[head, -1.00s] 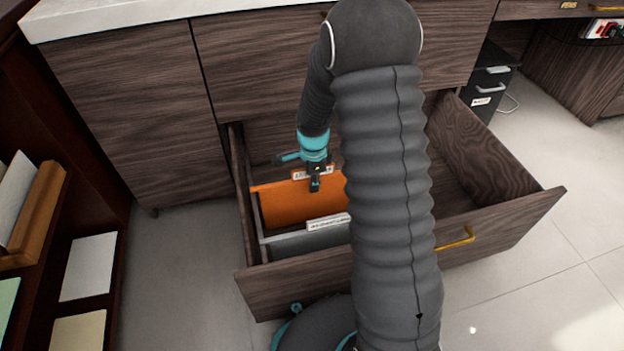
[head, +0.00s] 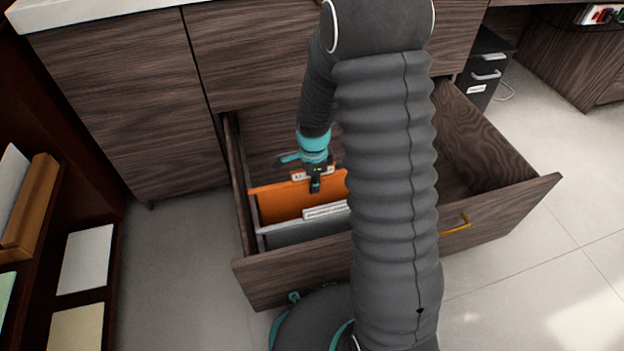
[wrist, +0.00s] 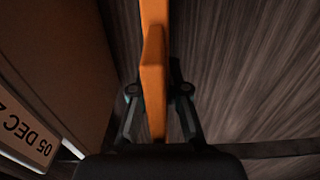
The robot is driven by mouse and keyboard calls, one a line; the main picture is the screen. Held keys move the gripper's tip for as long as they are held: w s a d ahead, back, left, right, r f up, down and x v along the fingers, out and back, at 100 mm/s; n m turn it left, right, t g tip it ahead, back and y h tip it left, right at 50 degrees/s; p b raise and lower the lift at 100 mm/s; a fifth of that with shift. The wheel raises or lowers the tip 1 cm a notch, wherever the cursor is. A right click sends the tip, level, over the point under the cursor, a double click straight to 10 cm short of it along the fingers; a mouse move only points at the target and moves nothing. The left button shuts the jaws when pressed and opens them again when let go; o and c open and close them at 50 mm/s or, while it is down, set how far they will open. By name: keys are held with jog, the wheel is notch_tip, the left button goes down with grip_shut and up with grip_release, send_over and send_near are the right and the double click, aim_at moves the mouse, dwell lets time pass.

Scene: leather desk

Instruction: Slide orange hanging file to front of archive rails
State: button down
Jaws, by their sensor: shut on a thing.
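The orange hanging file (head: 280,202) hangs in the open drawer, behind a grey file (head: 300,231) with a white label tab (head: 325,210). My gripper (head: 315,187) is at the orange file's top edge, by its tab. In the wrist view the orange file (wrist: 153,75) stands edge-on between the two fingers (wrist: 158,92), which are shut on it. A gap remains between the orange and grey files. My arm hides the right part of both files. A light rail (head: 260,236) runs along the left of the files.
The wooden drawer's front (head: 290,275) has a brass handle (head: 456,225). The drawer's right part looks empty where visible. In the wrist view a dated label (wrist: 22,135) lies on the left. A dark shelf with papers (head: 86,260) stands at far left.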

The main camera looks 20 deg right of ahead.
jog(key=shift+s, duration=3)
jog(key=c, duration=1.1)
grip_release()
jog(key=shift+r, duration=0.1)
notch_tip(320, 180, up, 12)
